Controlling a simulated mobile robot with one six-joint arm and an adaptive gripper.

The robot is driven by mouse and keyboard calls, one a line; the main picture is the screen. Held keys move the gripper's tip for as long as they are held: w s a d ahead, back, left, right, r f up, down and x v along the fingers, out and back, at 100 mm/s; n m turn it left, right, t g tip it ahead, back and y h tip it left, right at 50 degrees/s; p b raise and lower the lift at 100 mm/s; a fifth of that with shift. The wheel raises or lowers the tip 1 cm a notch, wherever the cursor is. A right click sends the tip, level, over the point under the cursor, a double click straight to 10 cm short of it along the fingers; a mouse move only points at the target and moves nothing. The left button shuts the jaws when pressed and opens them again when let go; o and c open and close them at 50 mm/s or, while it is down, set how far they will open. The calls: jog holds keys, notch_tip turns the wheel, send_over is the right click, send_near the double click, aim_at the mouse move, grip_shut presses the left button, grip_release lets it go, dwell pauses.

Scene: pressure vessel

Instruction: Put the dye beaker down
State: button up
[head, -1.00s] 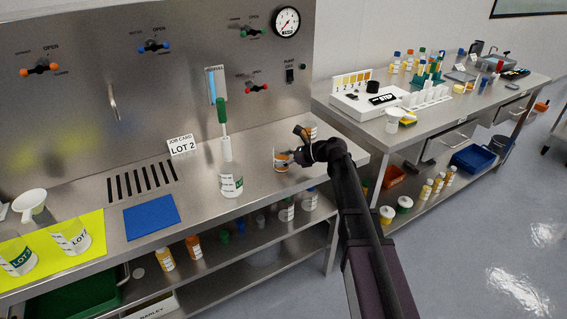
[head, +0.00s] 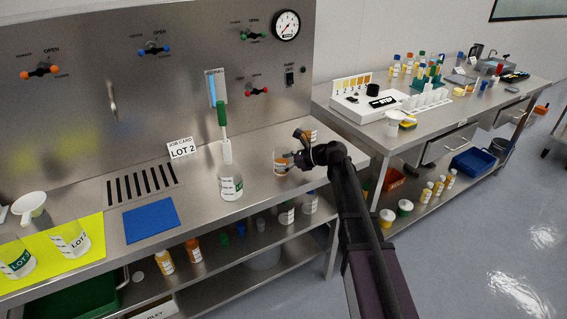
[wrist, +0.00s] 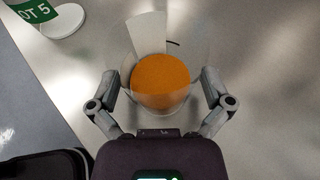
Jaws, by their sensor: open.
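The dye beaker (head: 281,162) is a clear beaker with orange contents. It appears upright on the steel bench near its right end, in the head view. The wrist view looks down on it, and the orange (wrist: 160,82) fills the middle of the round beaker. My gripper (head: 296,159) is at the beaker's right side in the head view. In the wrist view my gripper (wrist: 160,92) has its fingers apart, one on each side of the beaker. Whether the fingers still touch the glass is hard to tell.
A blue mat (head: 151,220) and a yellow mat (head: 88,250) lie further left. The bench's front edge is close.

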jog(key=shift+r, duration=0.2)
jog(key=shift+d+r+p, duration=0.15)
jog(key=shift+d+p, duration=0.15)
jog(key=p+v, duration=0.4)
jog(key=v, duration=0.7)
jog(key=shift+s+d, duration=0.1)
jog(key=shift+d, duration=0.05)
jog(key=s+d+f+n+g+h, duration=0.1)
jog(key=s+d+f+n+h, duration=0.2)
jog(key=s+n, duration=0.3)
jog(key=s+d+f+n+h, duration=0.4)
jog(key=s+d+n+h, duration=0.1)
jog(key=s, duration=0.5)
jog(key=s+d+f+n+g+h, duration=0.1)
jog(key=s+d+f+n+h, duration=0.3)
jog(key=s+n, duration=0.4)
jog(key=shift+f+n+g+h, duration=0.2)
jog(key=shift+n+g+h, duration=0.1)
jog(key=shift+n+h, duration=0.35)
